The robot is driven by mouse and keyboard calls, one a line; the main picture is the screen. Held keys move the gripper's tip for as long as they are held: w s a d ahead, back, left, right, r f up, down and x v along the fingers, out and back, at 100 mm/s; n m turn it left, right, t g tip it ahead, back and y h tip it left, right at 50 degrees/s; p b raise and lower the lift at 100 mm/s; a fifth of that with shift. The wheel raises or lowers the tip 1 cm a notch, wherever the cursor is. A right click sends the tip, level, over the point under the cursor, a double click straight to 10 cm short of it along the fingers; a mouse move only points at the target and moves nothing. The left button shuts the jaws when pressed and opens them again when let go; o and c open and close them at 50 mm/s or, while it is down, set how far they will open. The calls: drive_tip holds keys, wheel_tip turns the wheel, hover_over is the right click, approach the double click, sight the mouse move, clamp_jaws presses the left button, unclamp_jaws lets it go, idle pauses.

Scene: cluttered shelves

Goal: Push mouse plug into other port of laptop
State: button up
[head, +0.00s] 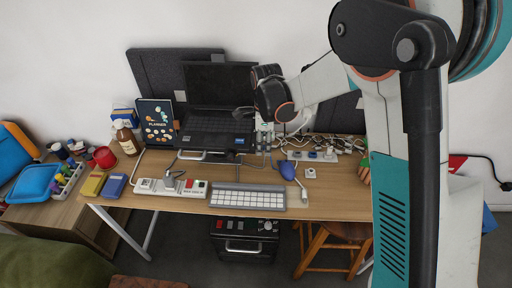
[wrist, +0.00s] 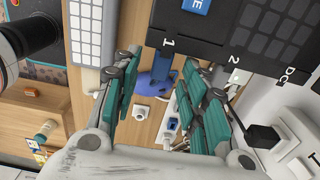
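The black laptop (head: 215,100) stands open at the back of the desk. In the wrist view its edge (wrist: 215,40) carries the labels 1, 2 and Dc. A dark blue plug-like piece (wrist: 163,67) is at the edge by label 1; I cannot tell whether it is seated. The blue mouse (head: 287,170) lies right of the laptop; it also shows beyond the fingers in the wrist view (wrist: 148,84). My gripper (wrist: 160,75) has its teal fingers spread apart, on either side of that piece, without visible contact. In the head view my gripper (head: 265,138) is at the laptop's right side.
A white keyboard (head: 247,197) lies in front of the laptop. A power strip (head: 171,187) is at front left, and another strip (head: 312,155) with cables is at the right. A black plug (wrist: 263,138) and white adapter lie near the right finger.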

sight(264, 146)
wheel_tip(264, 146, up, 12)
idle(0.6)
